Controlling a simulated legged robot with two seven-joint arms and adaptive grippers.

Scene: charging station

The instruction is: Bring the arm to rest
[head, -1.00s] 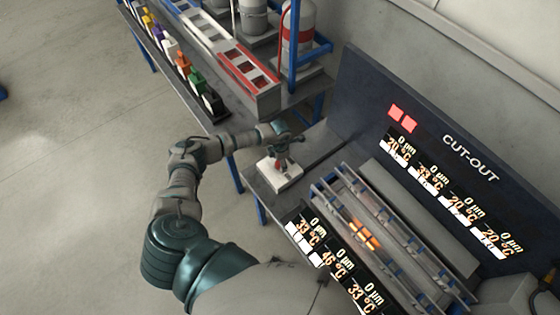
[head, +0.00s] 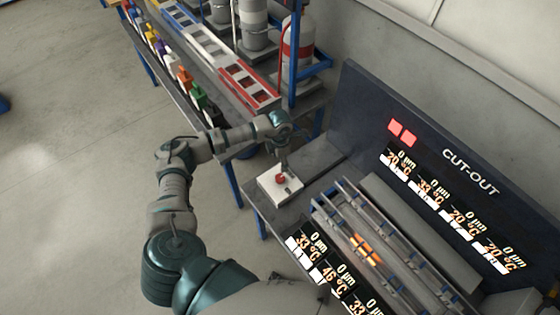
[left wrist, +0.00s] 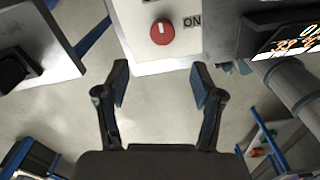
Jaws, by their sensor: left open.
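My left arm reaches in from the lower left in the head view, and its gripper (head: 284,136) hangs above and behind the white switch box. In the left wrist view the two fingers of the left gripper (left wrist: 160,85) are spread apart with nothing between them. The white switch box (head: 270,189) carries a red knob (head: 280,178) and sits at the end of the charging bench. In the left wrist view the red knob (left wrist: 162,32) lies ahead of the fingertips, apart from them, with an "ON" label beside it. My right gripper is not in view.
A dark panel marked CUT-OUT (head: 470,170) stands behind the bench. Metal rails (head: 375,240) with glowing orange parts and several displays lie to the right of the box. A shelf with coloured trays (head: 200,40) and cylinders stands at the back left.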

